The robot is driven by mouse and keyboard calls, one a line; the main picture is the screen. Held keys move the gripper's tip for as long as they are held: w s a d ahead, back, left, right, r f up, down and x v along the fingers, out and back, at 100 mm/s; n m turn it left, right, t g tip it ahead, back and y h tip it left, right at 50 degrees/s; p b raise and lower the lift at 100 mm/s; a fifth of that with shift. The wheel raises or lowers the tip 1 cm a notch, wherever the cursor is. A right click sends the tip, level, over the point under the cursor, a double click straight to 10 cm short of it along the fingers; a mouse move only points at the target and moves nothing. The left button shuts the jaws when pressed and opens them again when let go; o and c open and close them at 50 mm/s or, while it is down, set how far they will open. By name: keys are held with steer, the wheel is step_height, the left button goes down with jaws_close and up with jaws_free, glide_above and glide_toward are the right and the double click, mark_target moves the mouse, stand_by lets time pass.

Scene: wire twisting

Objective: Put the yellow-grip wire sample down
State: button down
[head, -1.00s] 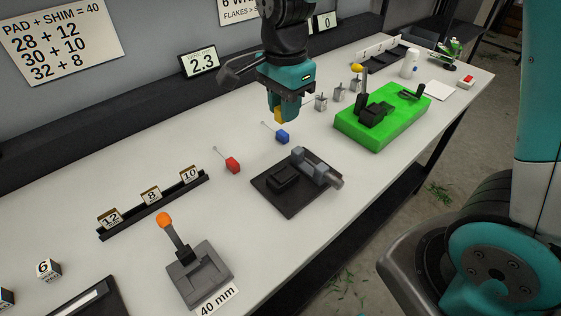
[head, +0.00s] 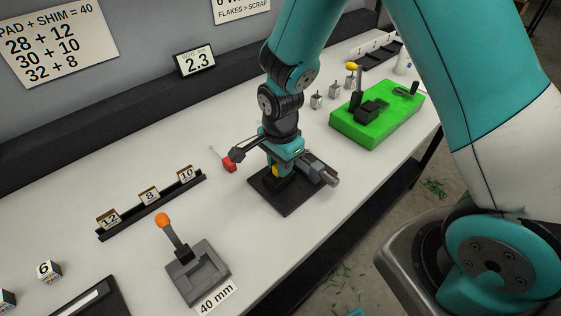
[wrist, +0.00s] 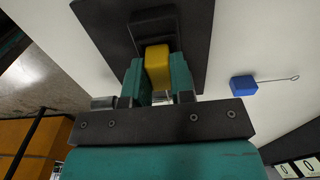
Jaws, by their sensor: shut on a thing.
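My gripper (head: 275,170) is shut on the yellow grip (wrist: 157,66) of the wire sample, with one teal finger on each side of it. In the head view the yellow grip (head: 275,171) shows between the fingertips. In the wrist view a black block (wrist: 152,22) lies just beyond the grip. I cannot tell whether the sample touches the fixture. The sample's wire is not clearly visible.
A blue-grip sample (wrist: 243,86) lies on the white table in the wrist view. The green base (head: 375,122), the orange-knob lever (head: 163,221) and the number-card rack (head: 152,206) stand around.

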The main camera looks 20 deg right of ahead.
steer(key=shift+f, duration=0.1)
steer(key=c, duration=1)
jaws_free()
step_height(320, 180, up, 12)
steer(key=f+b, duration=0.1)
steer(key=b, duration=0.1)
steer(key=s+a+r+n+y, duration=0.1)
steer(key=s+r+n, duration=0.2)
steer(key=s+n, duration=0.3)
steer(key=s+a+r+n+y, duration=0.1)
steer(key=s+a+r+n, duration=0.1)
steer(key=s+r+n, duration=0.2)
steer(key=s+a+r+n+y, duration=0.1)
steer(key=s+r+n+y, duration=0.1)
steer(key=s+n, duration=0.6)
steer(key=shift+s+a+r+n, duration=0.15)
steer(key=shift+r+n, duration=0.3)
steer(key=shift+n, duration=0.45)
steer(key=shift+s+a+r+n, duration=0.15)
steer(key=shift+r+n, duration=0.25)
steer(key=shift+n, duration=0.5)
